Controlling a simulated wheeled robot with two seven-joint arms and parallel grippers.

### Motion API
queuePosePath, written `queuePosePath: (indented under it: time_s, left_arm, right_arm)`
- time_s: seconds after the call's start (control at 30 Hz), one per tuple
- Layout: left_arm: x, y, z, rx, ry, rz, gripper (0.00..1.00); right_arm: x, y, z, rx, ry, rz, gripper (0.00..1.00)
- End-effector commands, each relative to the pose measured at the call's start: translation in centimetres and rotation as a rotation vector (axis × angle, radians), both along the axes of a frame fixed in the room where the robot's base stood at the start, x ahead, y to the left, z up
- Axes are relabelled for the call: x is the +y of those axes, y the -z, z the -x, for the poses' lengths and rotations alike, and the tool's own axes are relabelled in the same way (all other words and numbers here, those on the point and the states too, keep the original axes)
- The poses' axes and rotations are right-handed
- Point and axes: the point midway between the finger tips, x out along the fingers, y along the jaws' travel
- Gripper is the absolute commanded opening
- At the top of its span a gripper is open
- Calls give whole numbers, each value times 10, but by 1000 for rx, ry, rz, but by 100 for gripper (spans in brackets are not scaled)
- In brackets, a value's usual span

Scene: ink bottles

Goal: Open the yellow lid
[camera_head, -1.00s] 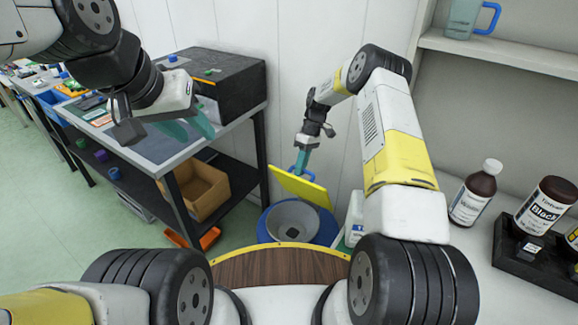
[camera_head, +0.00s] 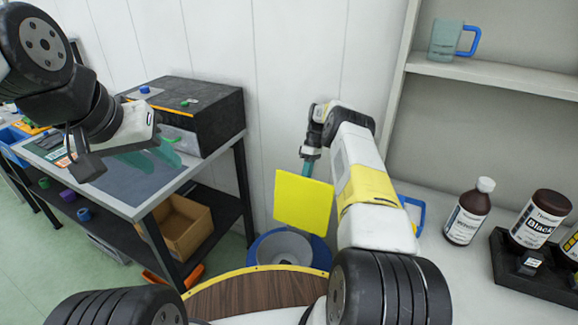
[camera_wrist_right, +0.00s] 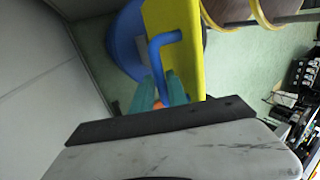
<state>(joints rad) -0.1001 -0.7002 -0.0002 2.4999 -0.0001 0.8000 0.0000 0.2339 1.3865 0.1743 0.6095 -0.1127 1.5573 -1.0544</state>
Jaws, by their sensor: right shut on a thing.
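The yellow lid (camera_head: 303,203) stands nearly upright above the blue bin (camera_head: 262,245), its flat face toward the head camera. The bin's grey inside (camera_head: 285,248) is exposed. My right gripper (camera_head: 308,166) is behind the lid's top edge, its tips partly hidden by the lid. In the right wrist view, my right gripper (camera_wrist_right: 161,92) is shut on the lid's blue handle (camera_wrist_right: 166,62), beside the yellow lid (camera_wrist_right: 188,40) and the blue bin (camera_wrist_right: 125,40). My left gripper (camera_head: 158,155) hangs over the side table, open and empty.
A side table (camera_head: 130,208) with a black box (camera_head: 190,115) stands left of the bin. A cardboard box (camera_head: 183,228) is on its lower shelf. Bottles (camera_head: 468,212) and a black holder (camera_head: 535,265) stand on the right counter. A mug (camera_head: 450,40) sits on the shelf above.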

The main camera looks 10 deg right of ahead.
Motion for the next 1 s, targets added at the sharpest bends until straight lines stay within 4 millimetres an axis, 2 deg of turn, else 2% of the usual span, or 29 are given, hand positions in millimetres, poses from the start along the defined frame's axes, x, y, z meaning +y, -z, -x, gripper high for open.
queuePosePath:
  time_s: [0.03,0.1,0.53,0.57,0.6,1.0]
  left_arm:
    - [0,0,0,0,0,0,36]
    - [0,0,0,0,0,0,36]
    - [0,0,0,0,0,0,36]
    - [0,0,0,0,0,0,36]
    - [0,0,0,0,0,0,36]
    - [0,0,0,0,0,0,36]
  right_arm:
    - [-13,6,-4,-21,12,20,0]
    - [-17,7,-5,-22,13,22,0]
    - [-21,6,-6,-26,15,23,0]
    - [-21,6,-6,-26,15,23,31]
    - [-21,5,-6,-26,15,24,34]
    - [-19,4,-6,-28,11,20,34]
